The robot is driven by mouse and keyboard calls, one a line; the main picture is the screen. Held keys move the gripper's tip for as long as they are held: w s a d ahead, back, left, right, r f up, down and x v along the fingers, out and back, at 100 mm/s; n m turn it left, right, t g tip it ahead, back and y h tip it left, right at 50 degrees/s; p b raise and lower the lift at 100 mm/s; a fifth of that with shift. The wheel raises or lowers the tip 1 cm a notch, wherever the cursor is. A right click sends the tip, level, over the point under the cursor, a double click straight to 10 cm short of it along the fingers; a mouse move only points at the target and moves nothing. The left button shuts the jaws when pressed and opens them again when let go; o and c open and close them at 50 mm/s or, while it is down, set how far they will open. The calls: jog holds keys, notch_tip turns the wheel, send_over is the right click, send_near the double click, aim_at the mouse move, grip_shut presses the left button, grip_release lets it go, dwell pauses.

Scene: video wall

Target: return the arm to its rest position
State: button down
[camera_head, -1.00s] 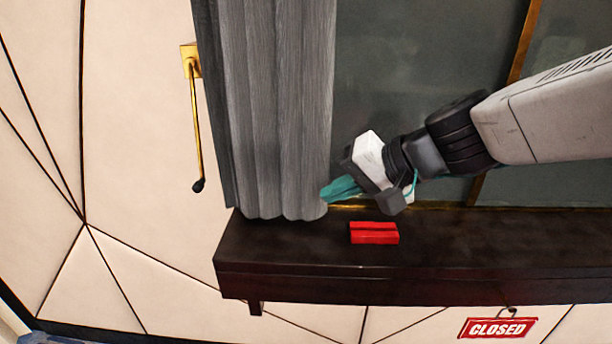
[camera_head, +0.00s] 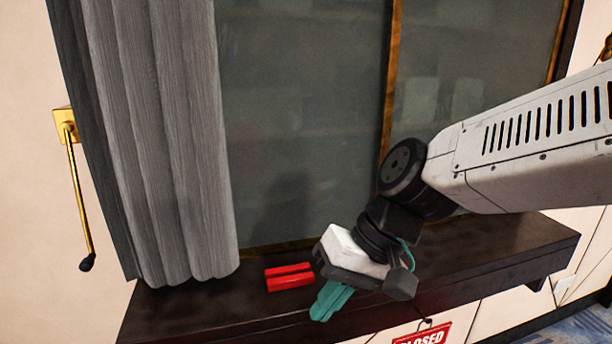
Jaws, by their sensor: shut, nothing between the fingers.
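My gripper (camera_head: 328,303) is at the lower middle of the head view, with its teal fingers together and nothing seen between them. It points down and to the left, in front of the dark shelf (camera_head: 185,312). My arm reaches in from the right edge, bent at the wrist. A red block-like object (camera_head: 289,277) with a dark line along it lies on the shelf, just left of the gripper and apart from its fingers.
A grey curtain (camera_head: 165,140) hangs at the left, before a dark framed window (camera_head: 300,120). A brass crank handle (camera_head: 80,195) is on the pale wall. A red CLOSED sign (camera_head: 424,336) hangs below the shelf, partly cut off.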

jog(key=s+d+m+t+h, duration=0.1)
jog(key=s+d+h, duration=0.2)
jog(key=d, duration=0.9)
jog(key=s+d+r+m+t+h, duration=0.1)
jog(key=s+d, duration=0.4)
jog(key=d, duration=0.7)
jog(key=shift+s+d+r+m+t+h, duration=0.2)
jog(key=shift+d+r+m+t+h, duration=0.15)
jog(key=shift+m+h, duration=0.55)
